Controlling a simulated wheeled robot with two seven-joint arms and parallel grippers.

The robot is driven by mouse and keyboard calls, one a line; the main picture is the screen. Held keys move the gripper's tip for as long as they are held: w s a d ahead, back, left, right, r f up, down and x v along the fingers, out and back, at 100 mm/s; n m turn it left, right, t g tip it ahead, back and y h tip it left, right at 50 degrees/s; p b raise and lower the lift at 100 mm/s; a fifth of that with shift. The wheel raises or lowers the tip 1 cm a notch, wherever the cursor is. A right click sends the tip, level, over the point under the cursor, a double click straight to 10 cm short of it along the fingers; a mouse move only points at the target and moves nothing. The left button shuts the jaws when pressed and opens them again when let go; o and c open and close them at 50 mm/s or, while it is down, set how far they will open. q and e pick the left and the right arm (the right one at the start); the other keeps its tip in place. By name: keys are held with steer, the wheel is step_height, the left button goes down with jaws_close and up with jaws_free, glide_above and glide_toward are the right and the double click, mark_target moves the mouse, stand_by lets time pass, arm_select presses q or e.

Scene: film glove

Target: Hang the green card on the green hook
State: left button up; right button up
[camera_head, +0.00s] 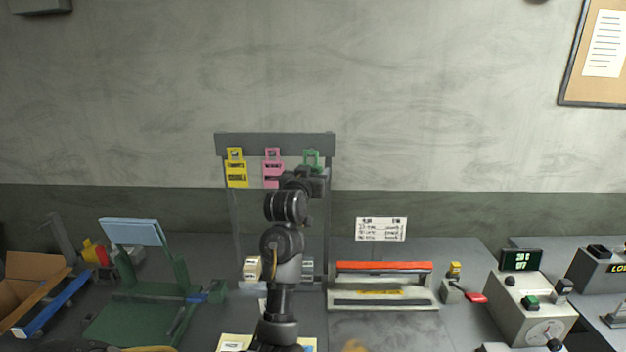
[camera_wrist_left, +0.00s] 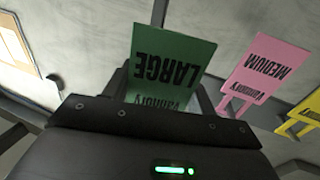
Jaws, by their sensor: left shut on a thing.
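The green card (camera_wrist_left: 168,68), printed LARGE, stands out from between the fingers of my left gripper (camera_wrist_left: 160,100) in the left wrist view; the lettering is upside down there. In the head view my left gripper (camera_head: 308,176) is in front of the right part of the grey rack (camera_head: 222,145). Green (camera_head: 312,156) shows just above the gripper at the rack bar; I cannot tell card from green hook there, nor whether they touch. My gripper hides the lower part. My right gripper is not in view.
A yellow card (camera_head: 237,174) and a pink card (camera_head: 270,170) hang on the rack left of my gripper. Below right stands a grey machine with an orange bar (camera_head: 384,267). A green stand (camera_head: 140,310) is on the left of the bench.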

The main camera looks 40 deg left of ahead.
arm_select(q)
steer(key=w+a+f+b, duration=0.1)
steer(key=w+a+b, duration=0.1)
steer(key=w+a, duration=0.2)
steer(key=shift+w+b, duration=0.4)
steer(key=shift+w, duration=0.3)
steer(key=shift+a+f, duration=0.1)
steer(key=shift+f, duration=0.05)
stand_by(0.7)
steer(key=o, duration=1)
steer(key=b+v, duration=0.4)
steer(key=v, duration=0.6)
steer(key=shift+s+b, duration=0.3)
steer(key=shift+s, duration=0.05)
